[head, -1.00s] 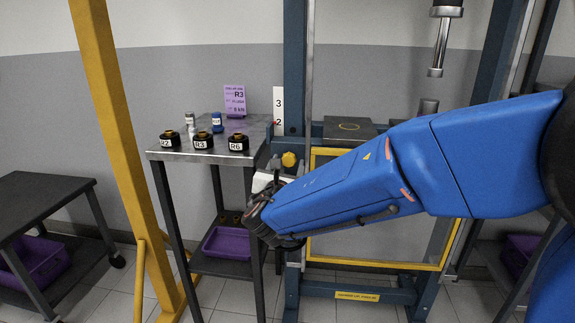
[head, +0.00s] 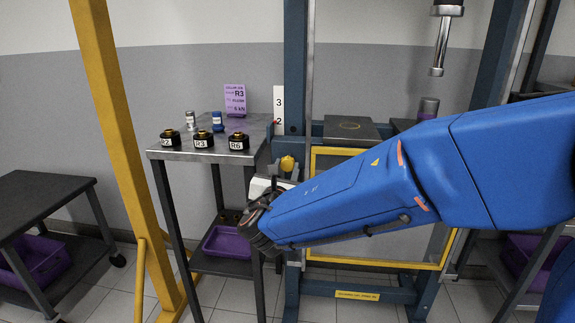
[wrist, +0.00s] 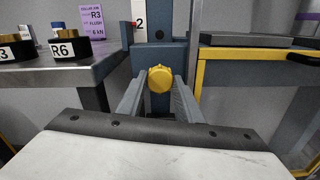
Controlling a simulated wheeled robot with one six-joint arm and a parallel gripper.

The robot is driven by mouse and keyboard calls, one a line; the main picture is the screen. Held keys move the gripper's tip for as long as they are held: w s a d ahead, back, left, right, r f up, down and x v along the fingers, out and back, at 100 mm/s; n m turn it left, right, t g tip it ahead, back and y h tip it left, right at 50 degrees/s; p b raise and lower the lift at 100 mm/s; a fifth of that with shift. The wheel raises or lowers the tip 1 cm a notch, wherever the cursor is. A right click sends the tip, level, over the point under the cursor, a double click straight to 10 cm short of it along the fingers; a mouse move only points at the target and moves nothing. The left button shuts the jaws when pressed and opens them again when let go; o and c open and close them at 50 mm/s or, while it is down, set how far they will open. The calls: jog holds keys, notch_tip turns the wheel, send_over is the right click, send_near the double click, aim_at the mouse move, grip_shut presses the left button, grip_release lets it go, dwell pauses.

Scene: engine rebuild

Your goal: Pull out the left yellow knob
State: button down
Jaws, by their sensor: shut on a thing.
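The left yellow knob (wrist: 159,79) is on the blue-grey left upright of the press frame. In the wrist view it sits between the two grey fingers of my gripper (wrist: 159,88), which are shut on it. In the head view the knob (head: 287,163) shows just above and right of my gripper (head: 275,182). My blue arm reaches in from the right and hides the lower part of the upright. The fingertips are small and partly hidden in the head view.
A steel-topped table (head: 180,154) left of the press holds several black labelled collars, two small bottles and a purple R3 card (head: 235,99). A yellow-edged guard panel (head: 312,215) is right of the knob. A yellow post (head: 115,130) stands at left.

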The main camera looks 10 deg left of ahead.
jog(key=shift+s, duration=1.25)
jog(key=c, duration=1.3)
grip_release()
jog(key=shift+o, duration=0.2)
jog(key=shift+s, duration=0.15)
jog(key=s, duration=1.7)
jog(key=shift+s, duration=0.1)
